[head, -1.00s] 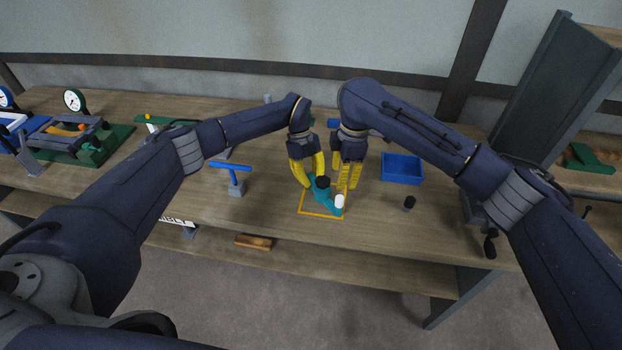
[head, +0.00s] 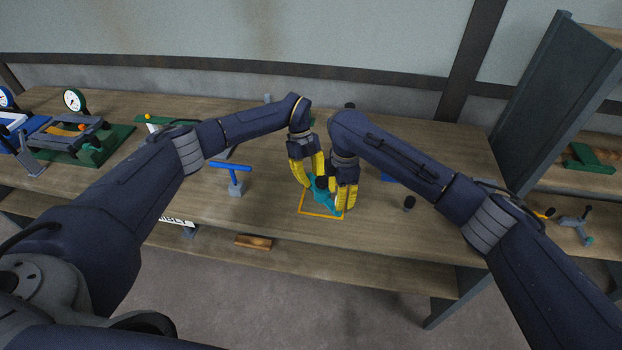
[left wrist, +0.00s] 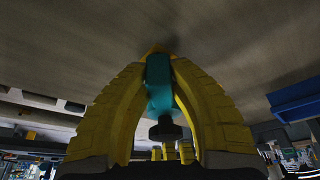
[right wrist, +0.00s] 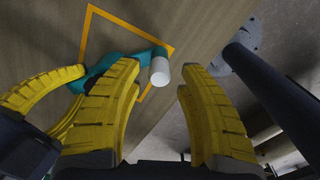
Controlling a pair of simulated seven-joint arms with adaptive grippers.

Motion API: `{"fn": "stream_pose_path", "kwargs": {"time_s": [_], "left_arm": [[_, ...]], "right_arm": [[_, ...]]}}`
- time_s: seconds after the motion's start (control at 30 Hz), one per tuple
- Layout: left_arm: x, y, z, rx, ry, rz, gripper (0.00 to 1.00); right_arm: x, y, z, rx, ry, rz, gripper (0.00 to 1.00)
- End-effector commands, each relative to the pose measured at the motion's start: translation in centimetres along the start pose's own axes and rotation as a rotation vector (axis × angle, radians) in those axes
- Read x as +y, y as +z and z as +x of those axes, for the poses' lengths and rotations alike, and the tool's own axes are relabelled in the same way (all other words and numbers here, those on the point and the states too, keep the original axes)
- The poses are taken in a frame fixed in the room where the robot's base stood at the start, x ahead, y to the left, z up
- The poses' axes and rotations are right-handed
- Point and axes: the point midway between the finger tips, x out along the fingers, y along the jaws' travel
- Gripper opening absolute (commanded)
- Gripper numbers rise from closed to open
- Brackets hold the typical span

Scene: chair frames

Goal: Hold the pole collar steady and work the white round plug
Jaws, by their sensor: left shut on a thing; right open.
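The teal pole collar (head: 318,187) sits within the yellow outlined square on the bench. It also shows in the left wrist view (left wrist: 159,85), with a dark knob at its near end. My left gripper (head: 308,184) is shut on the collar, one yellow finger on each side (left wrist: 160,62). The white round plug (right wrist: 159,72) stands at the end of the collar's teal arm in the right wrist view. My right gripper (right wrist: 160,75) is open, its fingertips to either side of the plug with gaps visible. In the head view my right gripper (head: 344,203) hides the plug.
A yellow square outline (head: 318,215) marks the bench under the collar. A blue T-handle (head: 232,173) stands to the left.

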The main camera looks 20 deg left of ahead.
Motion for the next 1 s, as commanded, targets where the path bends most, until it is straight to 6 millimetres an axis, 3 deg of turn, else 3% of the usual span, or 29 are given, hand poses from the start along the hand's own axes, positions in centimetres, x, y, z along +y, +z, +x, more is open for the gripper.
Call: {"fn": "stream_pose_path", "kwargs": {"time_s": [0.23,0.67,1.0], "left_arm": [[0.2,0.1,0.3,-0.001,0.004,-0.002,0.0],[0.2,0.1,0.3,-0.001,0.004,-0.002,0.0],[0.2,0.1,0.3,-0.001,0.004,-0.002,0.0]], "right_arm": [[0.0,0.0,1.3,0.0,0.0,0.0,0.39],[0.0,0.0,1.6,0.001,0.0,0.0,0.42],[0.0,0.0,1.6,0.0,0.0,0.0,0.02]]}}
